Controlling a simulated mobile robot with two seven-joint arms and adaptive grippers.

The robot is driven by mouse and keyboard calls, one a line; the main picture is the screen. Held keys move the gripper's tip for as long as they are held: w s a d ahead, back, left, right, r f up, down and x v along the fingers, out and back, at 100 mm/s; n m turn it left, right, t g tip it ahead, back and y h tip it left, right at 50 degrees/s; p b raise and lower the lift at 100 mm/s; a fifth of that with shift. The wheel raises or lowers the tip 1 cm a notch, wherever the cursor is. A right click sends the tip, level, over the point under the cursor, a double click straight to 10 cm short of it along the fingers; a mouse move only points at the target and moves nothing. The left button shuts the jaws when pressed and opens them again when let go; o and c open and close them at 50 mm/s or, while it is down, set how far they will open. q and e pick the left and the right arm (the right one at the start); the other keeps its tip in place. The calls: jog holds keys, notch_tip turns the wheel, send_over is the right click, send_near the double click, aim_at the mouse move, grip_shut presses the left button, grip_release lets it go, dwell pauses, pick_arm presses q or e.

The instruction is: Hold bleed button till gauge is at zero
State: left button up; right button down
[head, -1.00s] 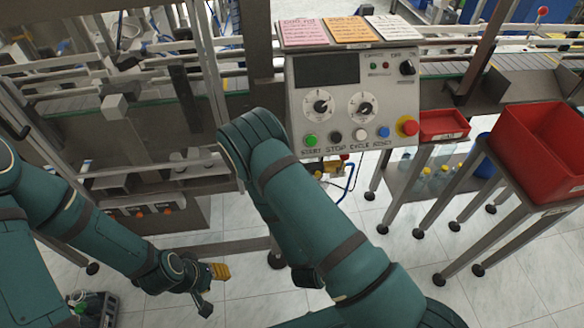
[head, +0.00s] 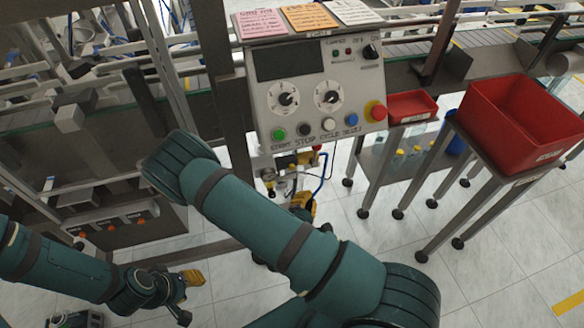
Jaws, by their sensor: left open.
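Below the control panel hangs a small air unit (head: 290,163) with brass-yellow and red parts and a blue hose. A small pale round face on its left looks like the gauge (head: 268,174); its needle is too small to read. I cannot make out the bleed button for certain. My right arm's large links cover the area in front. My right gripper (head: 303,206) shows only as yellow finger parts past the arm, just below the air unit; its opening is hidden. My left gripper (head: 187,295) is open and empty at lower left, above the floor, well apart from the unit.
The control panel (head: 300,112) with dials and several buttons stands above the unit. A small red tray (head: 412,107) and a large red bin (head: 510,125) stand on steel stands to the right. Machine frames fill the left. The tiled floor at lower right is clear.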

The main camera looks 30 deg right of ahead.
jog(key=w+d, duration=0.1)
jog(key=w, duration=0.6)
jog(key=shift+d, duration=0.35)
jog(key=shift+w, duration=0.15)
dwell(1.1)
jog(key=shift+w+d, duration=0.1)
jog(key=shift+w, duration=0.15)
jog(key=shift+w+d, duration=0.1)
jog(key=shift+w, duration=0.25)
dwell(0.7)
jog(key=shift+s, duration=0.15)
dwell(1.8)
jog(key=shift+s+a, duration=0.2)
jog(key=shift+s, duration=0.45)
jog(key=s, duration=0.2)
jog(key=s+a, duration=0.1)
jog(key=s, duration=0.1)
jog(key=shift+s+a, duration=0.1)
jog(key=shift+s, duration=0.3)
